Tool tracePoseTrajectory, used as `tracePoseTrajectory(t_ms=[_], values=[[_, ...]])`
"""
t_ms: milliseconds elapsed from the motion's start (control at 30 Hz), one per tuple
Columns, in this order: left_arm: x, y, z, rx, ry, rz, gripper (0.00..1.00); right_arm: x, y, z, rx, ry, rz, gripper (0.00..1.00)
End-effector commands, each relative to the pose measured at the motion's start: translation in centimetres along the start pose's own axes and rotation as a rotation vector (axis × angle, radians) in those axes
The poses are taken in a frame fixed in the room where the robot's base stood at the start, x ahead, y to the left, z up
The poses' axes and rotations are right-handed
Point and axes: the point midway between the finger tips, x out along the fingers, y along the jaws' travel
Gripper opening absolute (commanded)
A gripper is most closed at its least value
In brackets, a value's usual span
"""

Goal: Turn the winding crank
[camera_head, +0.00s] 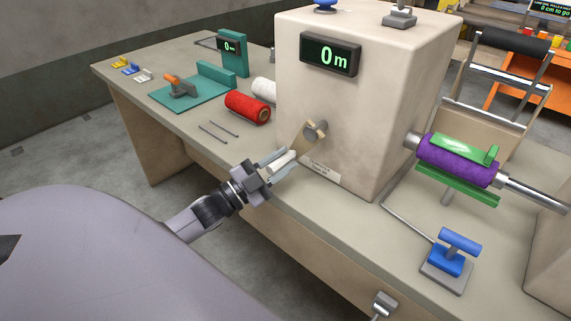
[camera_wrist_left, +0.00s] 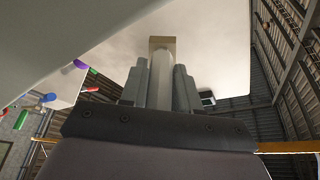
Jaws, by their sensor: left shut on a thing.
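The winding crank (camera_head: 308,141) is a tan arm on a grey hub, on the front face of a large beige machine box (camera_head: 352,110). The arm slants down and left from the hub to a pale handle. My left gripper (camera_head: 282,162) is shut on that handle, its fingers on either side. In the left wrist view the pale handle (camera_wrist_left: 161,75) stands between the two grey fingers, with the tan crank arm at its far end. A display on the box (camera_head: 331,55) reads 0 m. My right gripper is not in view.
Red (camera_head: 247,107) and white (camera_head: 264,89) spools, two thin rods and a teal fixture (camera_head: 190,92) lie left of the box. A purple roll (camera_head: 457,161) with green bars is at right. A blue-handled lever (camera_head: 450,256) stands at the front right.

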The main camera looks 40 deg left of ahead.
Motion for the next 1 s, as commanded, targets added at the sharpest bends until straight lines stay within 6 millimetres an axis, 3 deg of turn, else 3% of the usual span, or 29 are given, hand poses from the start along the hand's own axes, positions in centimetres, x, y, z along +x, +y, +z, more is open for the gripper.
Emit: tracePoseTrajectory(t_ms=[667, 700, 733, 1000], values=[[-0.07, -0.64, 0.12, 0.068, -0.001, 0.028, 0.0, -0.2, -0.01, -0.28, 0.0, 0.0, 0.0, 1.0], [-0.06, -0.63, 0.12, 0.068, -0.001, 0.028, 0.41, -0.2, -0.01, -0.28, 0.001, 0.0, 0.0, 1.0], [-0.06, -0.63, 0.12, 0.068, -0.001, 0.028, 0.5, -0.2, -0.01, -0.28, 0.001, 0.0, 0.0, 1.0], [-0.07, -0.62, 0.11, 0.067, -0.001, 0.028, 0.52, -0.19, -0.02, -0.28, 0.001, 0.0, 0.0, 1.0]])
